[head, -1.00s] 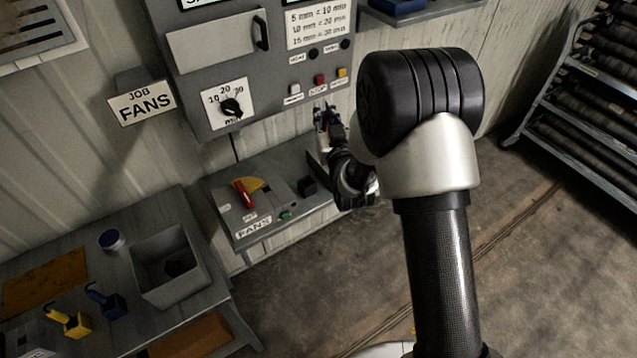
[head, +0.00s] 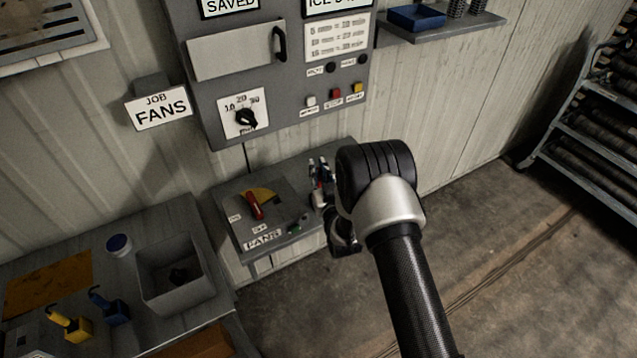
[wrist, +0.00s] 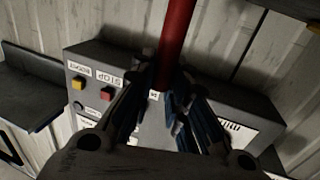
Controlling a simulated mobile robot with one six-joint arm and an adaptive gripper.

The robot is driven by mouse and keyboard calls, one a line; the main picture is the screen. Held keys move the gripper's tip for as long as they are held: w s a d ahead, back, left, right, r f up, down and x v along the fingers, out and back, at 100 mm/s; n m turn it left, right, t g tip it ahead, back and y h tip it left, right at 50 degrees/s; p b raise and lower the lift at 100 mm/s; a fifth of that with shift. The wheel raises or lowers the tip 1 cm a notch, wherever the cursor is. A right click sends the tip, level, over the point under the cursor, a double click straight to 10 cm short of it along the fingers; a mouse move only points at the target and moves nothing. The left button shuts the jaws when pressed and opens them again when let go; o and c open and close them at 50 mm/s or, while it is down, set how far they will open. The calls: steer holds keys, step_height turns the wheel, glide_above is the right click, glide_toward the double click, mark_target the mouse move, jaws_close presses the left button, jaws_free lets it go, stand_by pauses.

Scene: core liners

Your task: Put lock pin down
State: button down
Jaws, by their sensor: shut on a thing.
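The lock pin appears as a red rod (wrist: 176,40) in the wrist view, held between my fingers; its far end runs out of the top of the picture. My gripper (wrist: 163,100) is shut on it. In the head view my gripper (head: 320,172) is small, partly hidden by my arm, just right of the fans switch box (head: 283,205). A little red shows between its fingers. The fans box carries a red lever (head: 254,205) on a yellow dial. I cannot tell whether the pin touches anything.
A grey control panel (head: 290,80) with buttons stands on the wall behind. The left table holds a grey bin (head: 178,298), a blue padlock (head: 116,312) and a yellow padlock (head: 76,330). A rack (head: 590,120) stands far right. Floor between is clear.

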mark_target(319, 183)
steer(key=shift+f+b, duration=0.5)
steer(key=shift+f, duration=1.65)
steer(key=shift+f+b, duration=0.25)
steer(key=shift+b, duration=0.05)
steer(key=c, duration=1.6)
jaws_free()
steer(key=shift+r, duration=0.1)
steer(key=shift+o, duration=0.2)
